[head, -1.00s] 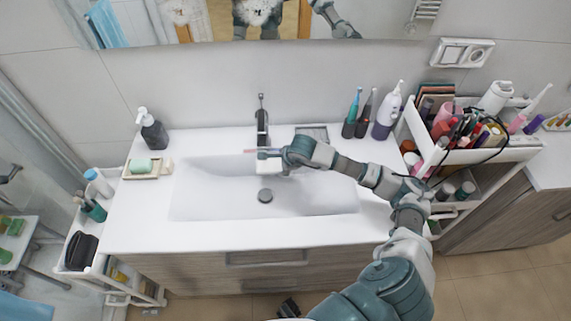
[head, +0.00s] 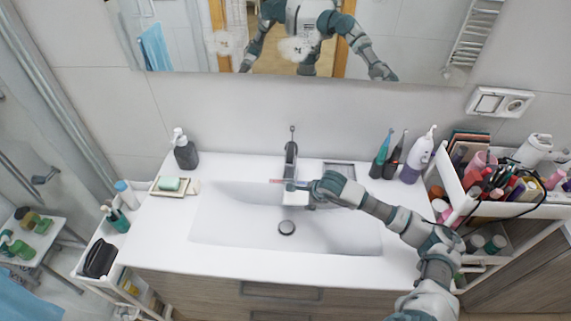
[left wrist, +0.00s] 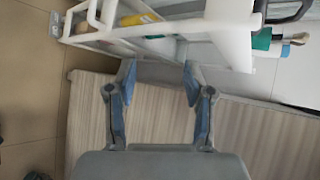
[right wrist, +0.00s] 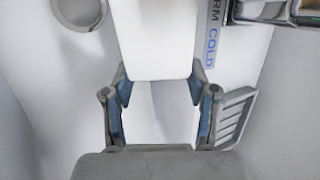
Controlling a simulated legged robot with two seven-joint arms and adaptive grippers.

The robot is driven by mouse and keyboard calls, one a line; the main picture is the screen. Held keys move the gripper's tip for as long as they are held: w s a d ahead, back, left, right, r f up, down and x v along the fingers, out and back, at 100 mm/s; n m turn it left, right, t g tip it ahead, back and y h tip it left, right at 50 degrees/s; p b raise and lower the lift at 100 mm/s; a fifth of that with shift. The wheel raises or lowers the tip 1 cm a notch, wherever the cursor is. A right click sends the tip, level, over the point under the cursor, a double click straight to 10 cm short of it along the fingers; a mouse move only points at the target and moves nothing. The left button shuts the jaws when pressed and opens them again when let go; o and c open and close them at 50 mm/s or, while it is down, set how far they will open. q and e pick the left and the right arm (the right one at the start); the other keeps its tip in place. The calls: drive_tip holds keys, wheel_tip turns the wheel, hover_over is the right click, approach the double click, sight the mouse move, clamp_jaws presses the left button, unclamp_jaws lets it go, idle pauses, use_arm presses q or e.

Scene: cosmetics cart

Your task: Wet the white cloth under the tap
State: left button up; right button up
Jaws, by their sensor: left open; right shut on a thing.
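The white cloth (right wrist: 158,38) shows as a flat white rectangle between the fingers of my right gripper (right wrist: 158,75). In the head view, the right gripper (head: 298,187) is over the basin, just in front of the tap (head: 291,153), with the white cloth (head: 295,198) below its fingers. The tap's chrome body also shows in the right wrist view (right wrist: 275,12), to the right of the cloth. I cannot make out any running water. My left gripper (left wrist: 159,72) is open and empty near the white side cart (left wrist: 150,45); it is outside the head view.
The sink basin (head: 235,225) is otherwise clear, with its drain (head: 287,228) in front of the cloth. A soap dish (head: 172,191) and dark dispenser (head: 185,154) stand left. Toothbrushes and a white bottle (head: 418,158) stand right, beside a full cosmetics cart (head: 448,180).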

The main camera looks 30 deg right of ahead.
use_arm(q)
drive_tip(key=w+d+r+m+t+h, duration=0.1)
drive_tip(key=w+d+r+m+t, duration=0.15)
drive_tip(key=r+m, duration=0.55)
drive_tip(key=w+d+r+m+t+h, duration=0.1)
drive_tip(key=w+d+r+m+t, duration=0.2)
drive_tip(key=r, duration=0.9)
drive_tip(key=w+d+r+m+t+h, duration=0.1)
drive_tip(key=w+r+m+t+h, duration=0.15)
drive_tip(key=r+m, duration=0.6)
drive_tip(key=shift+h, duration=0.35)
drive_tip(key=d, duration=0.5)
drive_tip(key=w+d, duration=0.1)
drive_tip(key=d, duration=0.9)
drive_tip(key=shift+w, duration=0.25)
drive_tip(key=d+g+h, duration=0.1)
drive_tip(key=d, duration=0.9)
drive_tip(key=m+g+h, duration=0.3)
drive_tip(key=m+h, duration=0.1)
drive_tip(key=h, duration=0.2)
approach(289, 163)
drive_tip(key=x, duration=0.8)
drive_tip(key=shift+w+d+f, duration=0.1)
drive_tip(key=shift+w+f, duration=0.1)
drive_tip(key=shift+w, duration=0.1)
drive_tip(key=shift+w+d+h, duration=0.3)
drive_tip(key=shift+w+d, duration=0.25)
drive_tip(key=shift+d, duration=0.1)
drive_tip(key=shift+a, duration=0.2)
clamp_jaws()
